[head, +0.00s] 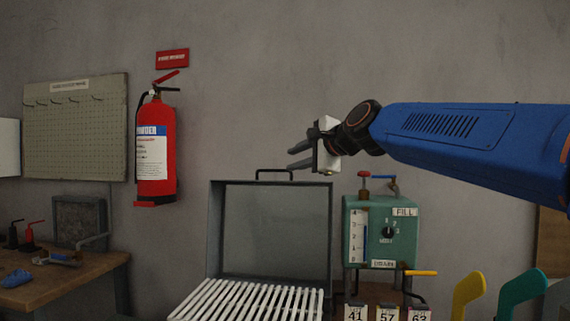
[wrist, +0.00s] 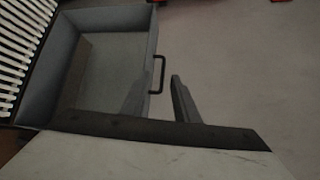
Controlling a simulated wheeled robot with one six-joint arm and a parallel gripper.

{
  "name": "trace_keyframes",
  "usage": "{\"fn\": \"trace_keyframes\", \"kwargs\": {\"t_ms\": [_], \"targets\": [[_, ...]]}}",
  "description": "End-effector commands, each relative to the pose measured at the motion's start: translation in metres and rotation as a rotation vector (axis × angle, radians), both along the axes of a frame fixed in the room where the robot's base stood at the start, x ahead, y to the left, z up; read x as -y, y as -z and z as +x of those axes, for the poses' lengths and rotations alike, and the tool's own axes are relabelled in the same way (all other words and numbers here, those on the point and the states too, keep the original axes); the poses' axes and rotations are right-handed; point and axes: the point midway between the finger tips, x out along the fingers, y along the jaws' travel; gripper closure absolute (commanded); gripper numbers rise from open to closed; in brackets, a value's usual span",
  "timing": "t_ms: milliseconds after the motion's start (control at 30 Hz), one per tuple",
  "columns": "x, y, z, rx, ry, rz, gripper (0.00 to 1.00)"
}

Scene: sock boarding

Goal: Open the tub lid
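The tub lid (head: 270,232) stands upright, swung open behind a white slatted rack (head: 245,300). It is a grey, shallow, box-like panel with a dark bar handle (head: 274,171) on its top edge. My gripper (head: 290,158) is just above and slightly right of the handle, fingers pointing left. Its two fingers are apart, with nothing seen between them in the head view. In the wrist view, the lid (wrist: 115,75) is at left, and the handle (wrist: 160,75) shows near the tips of my open gripper (wrist: 162,82). I cannot tell whether they touch.
A green control box (head: 382,225) with a dial and red and blue fittings stands right of the lid. Yellow and teal sock-shaped boards (head: 522,295) are at lower right. A red extinguisher (head: 154,150) hangs on the wall; a wooden bench (head: 70,280) is at left.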

Motion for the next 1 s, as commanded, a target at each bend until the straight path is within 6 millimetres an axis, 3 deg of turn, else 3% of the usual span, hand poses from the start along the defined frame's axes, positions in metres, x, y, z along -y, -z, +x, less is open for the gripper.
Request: {"fn": "trace_keyframes", "kwargs": {"t_ms": [200, 400, 1000], "targets": [[0.025, -0.01, -0.029, -0.001, 0.002, 0.002, 0.72], [0.036, -0.014, -0.042, -0.001, 0.0, 0.001, 0.72], [0.039, -0.015, -0.046, -0.001, 0.0, 0.001, 0.72]]}}
